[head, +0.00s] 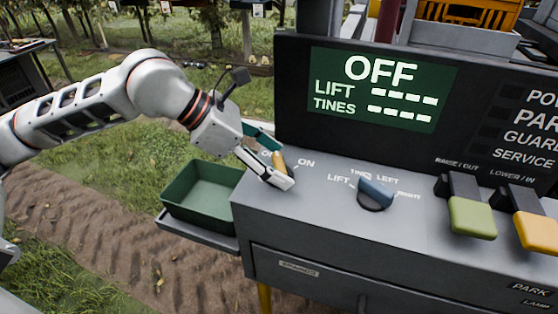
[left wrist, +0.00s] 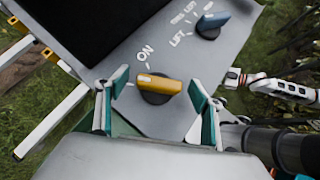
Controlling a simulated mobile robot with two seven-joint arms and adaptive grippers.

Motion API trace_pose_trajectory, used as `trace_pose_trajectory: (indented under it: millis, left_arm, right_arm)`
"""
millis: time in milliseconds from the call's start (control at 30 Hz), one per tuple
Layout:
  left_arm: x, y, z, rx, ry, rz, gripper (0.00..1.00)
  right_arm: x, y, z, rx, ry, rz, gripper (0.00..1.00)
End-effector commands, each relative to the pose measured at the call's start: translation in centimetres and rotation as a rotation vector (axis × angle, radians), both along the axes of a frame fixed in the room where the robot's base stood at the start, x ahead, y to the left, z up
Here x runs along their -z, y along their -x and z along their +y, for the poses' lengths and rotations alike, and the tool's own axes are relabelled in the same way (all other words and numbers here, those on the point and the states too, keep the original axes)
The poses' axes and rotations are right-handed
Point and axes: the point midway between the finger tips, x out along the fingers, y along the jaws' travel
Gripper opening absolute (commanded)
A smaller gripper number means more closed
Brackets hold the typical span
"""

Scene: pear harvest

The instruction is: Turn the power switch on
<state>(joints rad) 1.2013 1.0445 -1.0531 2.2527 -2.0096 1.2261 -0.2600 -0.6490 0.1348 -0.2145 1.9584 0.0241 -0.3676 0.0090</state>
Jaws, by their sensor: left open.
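The power switch is a yellow knob (head: 279,161) on the grey panel top, next to the word ON; another label beside it is mostly hidden by my gripper. In the left wrist view the yellow knob (left wrist: 160,85) sits on a black round base, its bar lying crosswise between the fingers. My left gripper (head: 277,164) is open, with one finger on each side of the knob. In the left wrist view the left gripper (left wrist: 158,82) shows gaps between both fingertips and the knob. The display (head: 381,88) reads OFF. My right gripper is not seen.
A blue selector knob (head: 376,192) stands right of the switch. A green lever (head: 471,217) and a yellow lever (head: 538,232) are farther right. A green bin (head: 200,196) sits left of the panel. The black display housing rises behind the switch.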

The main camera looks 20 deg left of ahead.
Motion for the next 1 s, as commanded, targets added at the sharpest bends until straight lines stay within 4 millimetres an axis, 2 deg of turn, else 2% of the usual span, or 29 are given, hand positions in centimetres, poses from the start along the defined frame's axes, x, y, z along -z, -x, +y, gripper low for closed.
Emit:
trace_pose_trajectory:
  millis: [400, 533, 567, 1000]
  left_arm:
    - [0.74, -0.34, -0.61, -0.001, 0.001, 0.001, 0.67]
    - [0.74, -0.33, -0.61, -0.001, 0.001, 0.001, 0.33]
    - [0.74, -0.33, -0.61, -0.001, 0.001, 0.001, 0.28]
    - [0.8, -0.4, -0.58, 0.06, 0.001, 0.002, 0.28]
  right_arm:
    - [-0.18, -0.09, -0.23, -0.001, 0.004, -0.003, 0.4]
    - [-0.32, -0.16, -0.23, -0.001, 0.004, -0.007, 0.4]
    - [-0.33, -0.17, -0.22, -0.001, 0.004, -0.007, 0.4]
    - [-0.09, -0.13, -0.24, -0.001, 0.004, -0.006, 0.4]
